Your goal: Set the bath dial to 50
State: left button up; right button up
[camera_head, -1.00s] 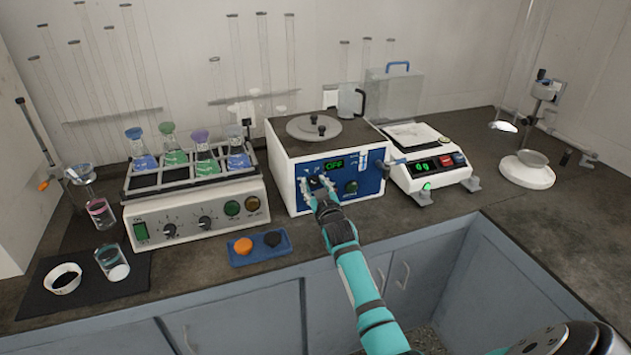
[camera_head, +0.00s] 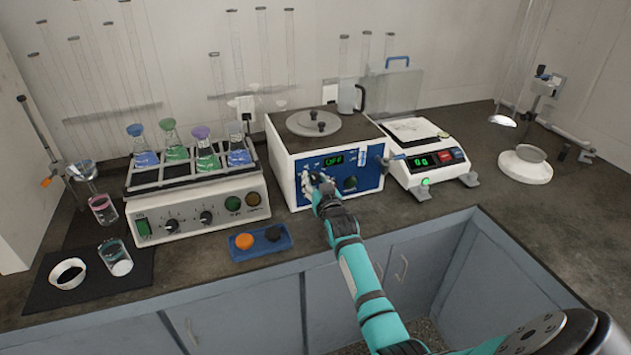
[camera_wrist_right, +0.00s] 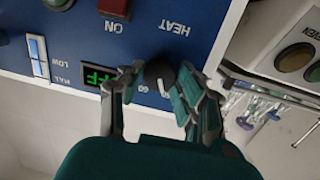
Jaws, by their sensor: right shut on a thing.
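The bath (camera_head: 283,150) is a white box with a blue front panel and a round grey lid. Its small display (camera_head: 333,161) is lit green and appears to read OFF. The dark dial (camera_wrist_right: 160,74) is on the panel, beside the display. My right gripper (camera_head: 313,181) is at the panel and covers most of the dial in the head view. In the right wrist view its fingers (camera_wrist_right: 160,88) are on either side of the dial, shut on it. The fingers hide part of the scale; a 60 shows, upside down. The dial's setting cannot be read.
A flask shaker (camera_head: 195,215) with several capped flasks stands left of the bath. A balance (camera_head: 428,170) stands close on the right. A blue tray (camera_head: 262,252) with an orange and a black piece lies in front. Glassware stands at the far left.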

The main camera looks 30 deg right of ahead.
jog(key=o, duration=1.2)
jog(key=shift+c, duration=0.2)
jog(key=shift+s+a, duration=0.1)
jog(key=f+v, duration=0.1)
jog(key=v, duration=1)
jog(key=shift+s+r, duration=0.4)
jog(key=shift+r, duration=0.1)
jog(key=shift+a, duration=0.1)
